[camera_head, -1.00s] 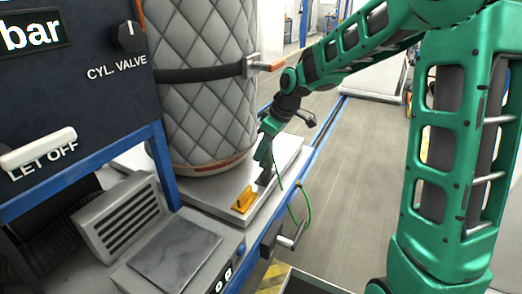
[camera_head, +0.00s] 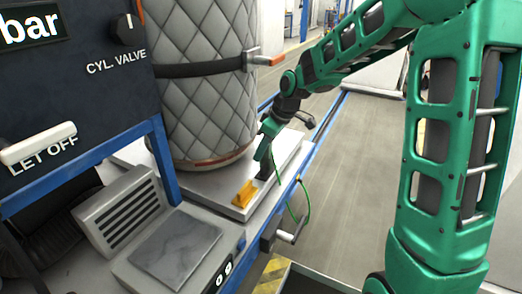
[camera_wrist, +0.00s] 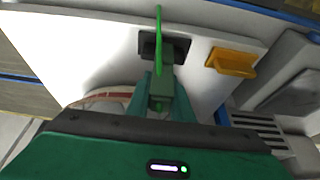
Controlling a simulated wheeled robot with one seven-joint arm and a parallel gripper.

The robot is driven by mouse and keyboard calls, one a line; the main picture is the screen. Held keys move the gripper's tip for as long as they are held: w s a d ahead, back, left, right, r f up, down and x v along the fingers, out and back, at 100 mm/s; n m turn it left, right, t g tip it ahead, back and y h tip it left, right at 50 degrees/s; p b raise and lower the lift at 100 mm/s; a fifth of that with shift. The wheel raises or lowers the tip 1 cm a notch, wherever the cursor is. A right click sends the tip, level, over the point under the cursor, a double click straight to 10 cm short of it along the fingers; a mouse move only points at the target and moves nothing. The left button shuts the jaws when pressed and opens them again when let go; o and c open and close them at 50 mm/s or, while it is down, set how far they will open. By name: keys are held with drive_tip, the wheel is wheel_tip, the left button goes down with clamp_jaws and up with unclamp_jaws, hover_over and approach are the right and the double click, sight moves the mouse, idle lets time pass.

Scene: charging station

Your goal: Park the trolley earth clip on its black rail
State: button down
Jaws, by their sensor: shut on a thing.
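My gripper (camera_head: 262,154) is at the near right corner of the pale platform, its fingers pointing down. In the wrist view my gripper (camera_wrist: 160,100) is shut on the green earth clip (camera_wrist: 159,91), mostly hidden between the fingers. A green cable (camera_wrist: 158,25) runs from the clip across the black rail (camera_wrist: 149,46); it also hangs in a loop over the platform edge in the head view (camera_head: 307,200). The black rail (camera_head: 266,168) stands just below the fingers in the head view. I cannot tell whether the clip touches it.
A yellow rail (camera_head: 245,194) stands beside the black one, also in the wrist view (camera_wrist: 233,62). A quilted grey cylinder (camera_head: 205,80) stands close behind on the platform (camera_head: 222,204). A crank handle (camera_head: 292,233) sticks out at the edge. The floor right is clear.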

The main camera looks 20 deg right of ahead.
drive_tip(key=shift+f, duration=0.45)
drive_tip(key=c, duration=1.5)
unclamp_jaws()
drive_tip(key=v, duration=1)
drive_tip(key=shift+d+r, duration=0.15)
drive_tip(key=shift+r, duration=0.15)
drive_tip(key=s+d+f+m+g+h, duration=0.1)
drive_tip(key=s+d+m, duration=0.4)
drive_tip(key=s, duration=0.6)
drive_tip(key=s+d+f+m+g+h, duration=0.1)
drive_tip(key=s+d+m, duration=0.4)
drive_tip(key=s, duration=0.7)
drive_tip(key=s+d+f+m+g+h, duration=0.1)
drive_tip(key=s+d+f+m, duration=0.2)
drive_tip(key=s, duration=0.8)
drive_tip(key=shift+s+d+m, duration=0.15)
drive_tip(key=shift+d+m, duration=0.45)
drive_tip(key=shift+d, duration=0.1)
drive_tip(key=shift+s+d+m, duration=0.2)
drive_tip(key=shift+d+m, duration=0.4)
drive_tip(key=shift+d, duration=0.15)
